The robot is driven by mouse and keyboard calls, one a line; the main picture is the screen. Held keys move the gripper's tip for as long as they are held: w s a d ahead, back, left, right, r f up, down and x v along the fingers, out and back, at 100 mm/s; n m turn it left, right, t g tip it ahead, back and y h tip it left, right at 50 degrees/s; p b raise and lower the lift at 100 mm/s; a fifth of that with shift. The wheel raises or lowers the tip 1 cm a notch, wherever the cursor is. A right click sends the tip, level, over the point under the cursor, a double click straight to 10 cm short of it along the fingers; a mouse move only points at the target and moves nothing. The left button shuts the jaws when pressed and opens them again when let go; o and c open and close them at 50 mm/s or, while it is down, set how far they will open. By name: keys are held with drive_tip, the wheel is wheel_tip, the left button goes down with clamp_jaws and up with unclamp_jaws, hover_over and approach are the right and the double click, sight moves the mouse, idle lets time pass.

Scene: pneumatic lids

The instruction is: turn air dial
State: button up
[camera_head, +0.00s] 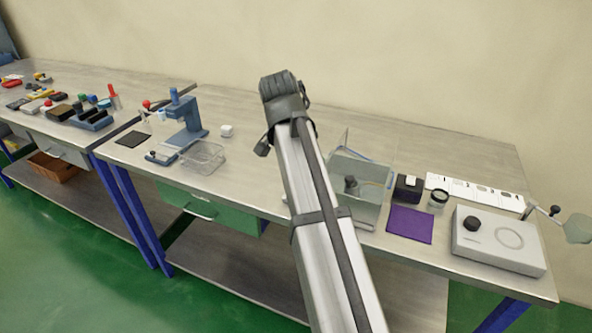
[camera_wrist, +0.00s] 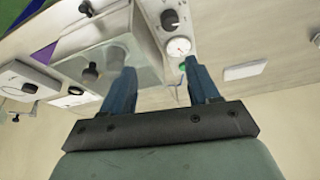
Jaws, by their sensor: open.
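In the wrist view, a pale box holds a black round dial (camera_wrist: 170,20) with a white pointer mark. A white round gauge (camera_wrist: 178,47) with a red needle is just below it in the picture, and a small green button (camera_wrist: 183,67) is below that. My gripper (camera_wrist: 160,67) has two blue fingers spread apart, with nothing between them. The right fingertip appears close to the green button in the picture; I cannot tell if they touch. In the head view my arm covers the dial box, and my gripper's fingers cannot be seen.
A clear-walled chamber (camera_wrist: 120,55) is beside the box, close to the left finger. In the head view, a grey box with a black knob (camera_head: 472,224), a purple mat (camera_head: 409,224) and a black block (camera_head: 407,188) are at the right. A blue press (camera_head: 184,118) stands left of my arm.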

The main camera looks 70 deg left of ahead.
drive_tip(key=w+a+g, duration=0.1)
drive_tip(key=w+a, duration=0.3)
drive_tip(key=w, duration=0.1)
drive_tip(key=s+f+g+h, duration=0.1)
drive_tip(key=f, duration=0.3)
drive_tip(key=s+f+g+h, duration=0.1)
drive_tip(key=f, duration=0.3)
drive_tip(key=s+f, duration=0.1)
drive_tip(key=f, duration=0.4)
drive_tip(key=shift+s+g+h, duration=0.1)
drive_tip(key=shift+g+h, duration=0.3)
drive_tip(key=shift+c, duration=0.3)
drive_tip(key=c, duration=1)
drive_tip(key=shift+n, duration=0.4)
